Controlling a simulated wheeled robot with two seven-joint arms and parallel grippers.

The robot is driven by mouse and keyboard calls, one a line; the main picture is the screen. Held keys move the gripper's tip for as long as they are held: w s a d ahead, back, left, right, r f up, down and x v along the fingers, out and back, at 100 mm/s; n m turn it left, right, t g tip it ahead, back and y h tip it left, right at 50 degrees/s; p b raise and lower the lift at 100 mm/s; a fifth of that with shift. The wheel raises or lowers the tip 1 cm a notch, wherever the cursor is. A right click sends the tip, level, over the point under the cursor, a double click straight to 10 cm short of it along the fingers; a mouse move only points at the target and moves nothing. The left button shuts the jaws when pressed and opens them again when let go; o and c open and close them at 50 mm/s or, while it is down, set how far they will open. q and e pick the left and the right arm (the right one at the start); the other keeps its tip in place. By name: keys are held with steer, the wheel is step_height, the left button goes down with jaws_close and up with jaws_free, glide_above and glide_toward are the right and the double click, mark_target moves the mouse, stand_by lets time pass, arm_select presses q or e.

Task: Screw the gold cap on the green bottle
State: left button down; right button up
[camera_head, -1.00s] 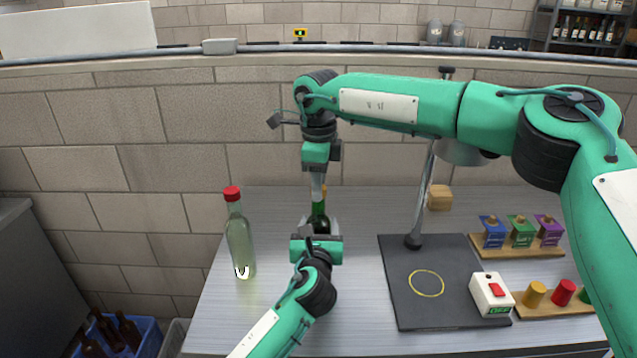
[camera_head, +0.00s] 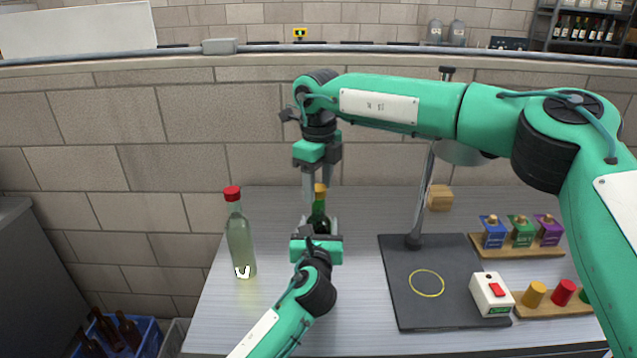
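The green bottle (camera_head: 319,222) stands upright on the bench. The gold cap (camera_head: 320,188) sits upright at the top of its neck; how tightly it sits I cannot tell. My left gripper (camera_head: 320,228) is around the lower part of the bottle and appears shut on it, hiding its base. My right gripper (camera_head: 315,187) points straight down from above, its fingertips at cap height. Its fingers look spread, one at the left of the cap and one at its far right side, so it appears open.
A clear bottle with a red cap (camera_head: 239,236) stands at the left. On the right are a dark mat (camera_head: 404,296) with a lamp post, a white switch box (camera_head: 491,294), a wooden block (camera_head: 440,197), and racks with coloured boxes and caps. The bench between bottle and mat is clear.

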steer(key=shift+r, duration=2.25)
steer(key=shift+r, duration=0.1)
steer(key=shift+c, duration=0.2)
step_height(320, 180, up, 3)
steer(key=n, duration=0.6)
steer(key=shift+r+n, duration=0.15)
steer(key=shift+n, duration=0.15)
steer(key=shift+f, duration=4.05)
steer(key=c, duration=1)
